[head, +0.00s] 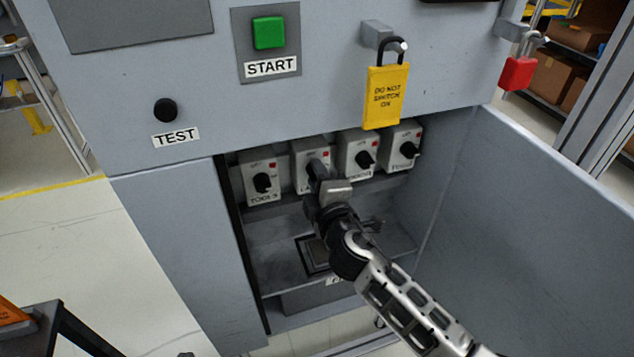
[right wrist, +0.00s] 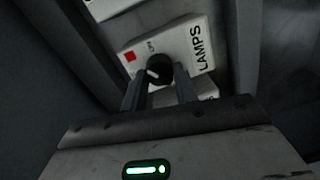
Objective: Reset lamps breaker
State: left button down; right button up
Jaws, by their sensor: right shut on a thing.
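The lamps breaker (head: 300,158) is the second from the left in a row of grey breaker boxes inside the open cabinet. My right gripper (head: 317,172) reaches in from below and covers its knob in the head view. In the right wrist view the breaker (right wrist: 197,50) shows its LAMPS label and a small red square. Its black knob (right wrist: 159,72), with a pale pointer mark, sits between my right fingertips (right wrist: 160,84), which are shut on it. My left gripper is not in view.
The tools breaker (head: 262,180) stands close on the left, with two more breakers (head: 359,155) (head: 402,147) on the right. A yellow tag (head: 385,97) hangs above them. The open door (head: 540,210) bounds the right side. A shelf lies below.

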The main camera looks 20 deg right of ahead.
jog(key=shift+d+r+m+y, duration=0.1)
jog(key=shift+m+y, duration=0.05)
jog(key=shift+m, duration=1.55)
jog(key=shift+d+m+y, duration=0.1)
jog(key=shift+m+y, duration=0.05)
jog(key=shift+m, duration=1.55)
jog(key=o, duration=1)
jog(key=shift+c, duration=0.2)
jog(key=shift+a, duration=0.1)
